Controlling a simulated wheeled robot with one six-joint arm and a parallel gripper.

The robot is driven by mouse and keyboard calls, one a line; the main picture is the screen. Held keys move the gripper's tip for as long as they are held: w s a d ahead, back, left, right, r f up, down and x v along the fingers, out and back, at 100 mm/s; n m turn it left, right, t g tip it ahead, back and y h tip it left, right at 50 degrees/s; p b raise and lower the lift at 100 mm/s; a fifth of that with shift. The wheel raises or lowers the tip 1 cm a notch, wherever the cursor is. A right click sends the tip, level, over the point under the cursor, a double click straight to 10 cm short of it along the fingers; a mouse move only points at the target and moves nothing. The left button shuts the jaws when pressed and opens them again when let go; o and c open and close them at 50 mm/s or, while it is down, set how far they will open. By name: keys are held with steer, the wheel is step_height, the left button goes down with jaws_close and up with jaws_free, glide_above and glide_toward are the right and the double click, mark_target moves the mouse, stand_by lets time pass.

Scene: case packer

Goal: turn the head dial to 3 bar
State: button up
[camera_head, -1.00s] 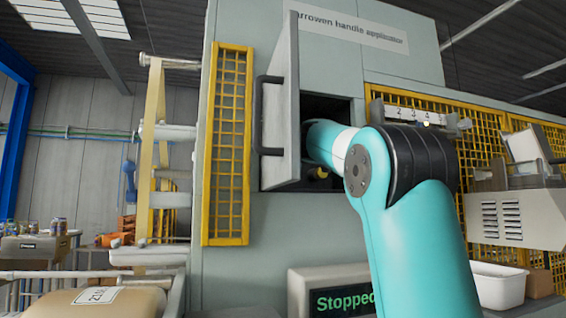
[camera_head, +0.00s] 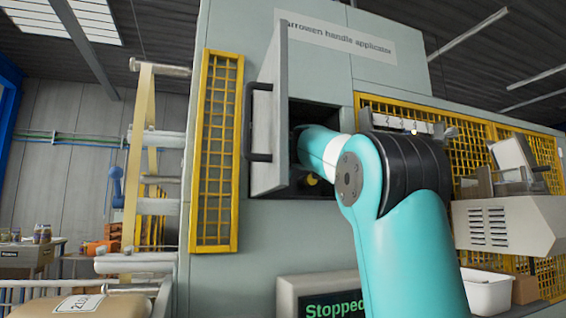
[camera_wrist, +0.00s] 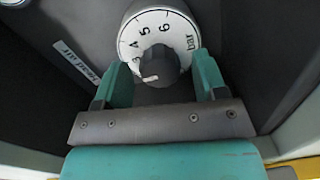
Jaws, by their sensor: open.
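The head dial (camera_wrist: 160,40) shows in the wrist view, with a white face, black numbers up to 6 and the word "bar". Its dark knob (camera_wrist: 159,66) carries a pale mark near its lower left; I cannot tell exactly which number it meets. My gripper (camera_wrist: 161,70) is open, with one teal finger on each side of the knob. I cannot tell whether either finger touches it. In the head view, my arm reaches into the open compartment (camera_head: 312,112), and the dial and my gripper are hidden there.
The compartment's grey door (camera_head: 270,125) stands open left of my arm, with a dark handle (camera_head: 250,122). A yellow mesh guard (camera_head: 215,150) is further left. A screen below reads "Stopped" (camera_head: 335,305). A tilted label (camera_wrist: 76,62) is beside the dial.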

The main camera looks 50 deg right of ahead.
steer(key=f+b+v, duration=0.1)
steer(key=b+v, duration=0.5)
steer(key=v, duration=1)
steer(key=shift+a+r, duration=0.25)
steer(key=shift+r, duration=0.1)
steer(key=shift+s, duration=0.15)
